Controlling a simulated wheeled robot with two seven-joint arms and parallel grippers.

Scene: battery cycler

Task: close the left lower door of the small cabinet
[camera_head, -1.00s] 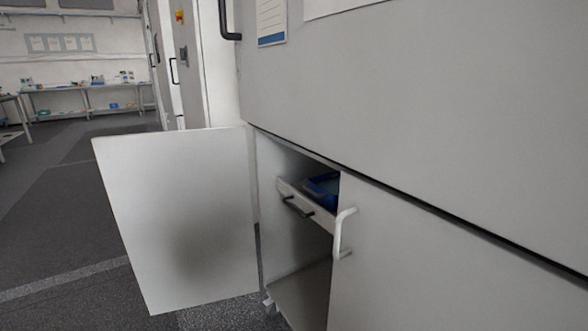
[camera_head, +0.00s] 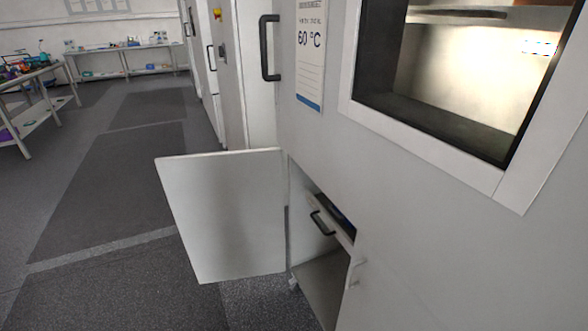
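The left lower door (camera_head: 225,215) of the small cabinet is a plain light-grey panel. It stands wide open, swung out to the left of the cabinet opening. Inside the opening a drawer (camera_head: 333,225) with a dark handle and something blue in it shows, above the cabinet floor (camera_head: 322,283). The right lower door (camera_head: 400,270) is shut and carries a light handle (camera_head: 357,272). Neither of my grippers is in view.
Above is a chamber with a window (camera_head: 450,75), a "60 °C" label (camera_head: 311,50) and a black handle (camera_head: 269,48). The floor (camera_head: 110,195) left of the door is clear. A workbench (camera_head: 40,95) with items stands at far left, and another bench (camera_head: 125,55) at the back.

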